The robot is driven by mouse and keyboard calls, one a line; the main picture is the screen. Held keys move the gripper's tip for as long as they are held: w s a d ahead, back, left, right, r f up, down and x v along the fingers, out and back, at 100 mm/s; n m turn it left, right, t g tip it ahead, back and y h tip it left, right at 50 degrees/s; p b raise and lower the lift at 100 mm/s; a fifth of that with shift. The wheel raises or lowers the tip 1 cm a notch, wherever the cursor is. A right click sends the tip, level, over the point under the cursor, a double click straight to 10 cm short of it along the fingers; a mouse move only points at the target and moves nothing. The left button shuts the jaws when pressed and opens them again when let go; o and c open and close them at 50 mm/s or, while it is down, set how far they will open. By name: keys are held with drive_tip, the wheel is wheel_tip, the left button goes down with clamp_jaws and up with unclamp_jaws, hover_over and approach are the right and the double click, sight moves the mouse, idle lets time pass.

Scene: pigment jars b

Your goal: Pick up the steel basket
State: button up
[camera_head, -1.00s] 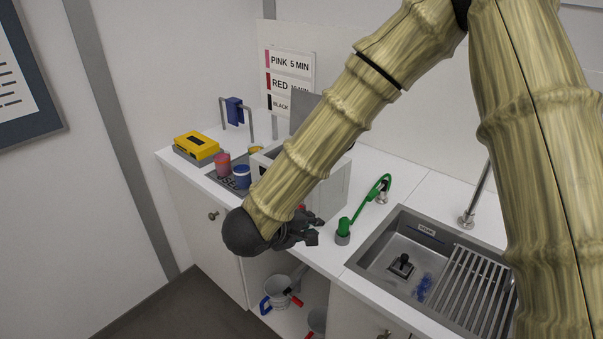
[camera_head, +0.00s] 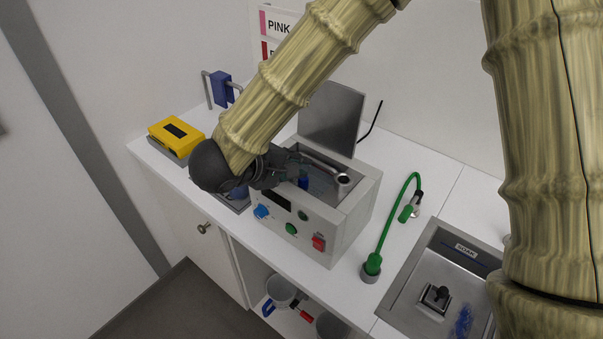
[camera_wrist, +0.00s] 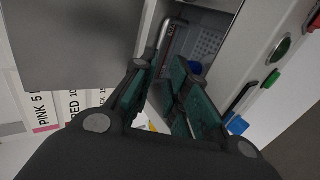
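The steel basket shows in the wrist view as a grey perforated wall (camera_wrist: 207,44) inside the open tank of a white box-shaped machine (camera_head: 345,228). A steel bar (camera_wrist: 170,42), which looks like its handle, rises beyond my fingertips. In the head view a steel bar with a round end (camera_head: 343,180) lies across the tank opening. My gripper (camera_head: 291,169) is at the tank's left end, just above the rim. In the wrist view the green-padded fingers (camera_wrist: 163,68) are apart, with the bar ahead of the gap. I cannot tell whether they touch it. My gripper hides part of the tank.
A raised steel lid (camera_head: 332,118) stands behind the tank. A small blue object (camera_head: 303,181) is in the tank. A green hose (camera_head: 386,238) and a sink (camera_head: 424,300) are to the right. A yellow box (camera_head: 176,135) sits at the left. Pails (camera_head: 281,292) stand below.

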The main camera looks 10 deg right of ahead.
sight(323, 166)
drive_tip(key=x, duration=0.2)
drive_tip(key=p+x, duration=0.1)
drive_tip(key=x, duration=0.1)
drive_tip(key=p+x, duration=0.1)
drive_tip(key=x, duration=0.1)
drive_tip(key=shift+s+d+f, duration=0.1)
drive_tip(key=shift+s+d, duration=0.15)
drive_tip(key=shift+d, duration=0.2)
drive_tip(key=shift+w+d+f+p, duration=0.1)
drive_tip(key=shift+d+f+p, duration=0.15)
drive_tip(key=shift+d, duration=0.1)
drive_tip(key=shift+w+d+f+p, duration=0.1)
drive_tip(key=shift+d+p, duration=0.1)
drive_tip(key=shift+d, duration=0.2)
drive_tip(key=shift+s+d+f, duration=0.1)
drive_tip(key=shift+s+d, duration=0.15)
drive_tip(key=shift+d, duration=0.1)
drive_tip(key=shift+w+f, duration=0.4)
drive_tip(key=shift+w, duration=0.2)
drive_tip(key=shift+s+r, duration=0.2)
drive_tip(key=shift+s, duration=0.15)
clamp_jaws()
drive_tip(key=shift+w+f, duration=0.1)
drive_tip(key=shift+w, duration=0.15)
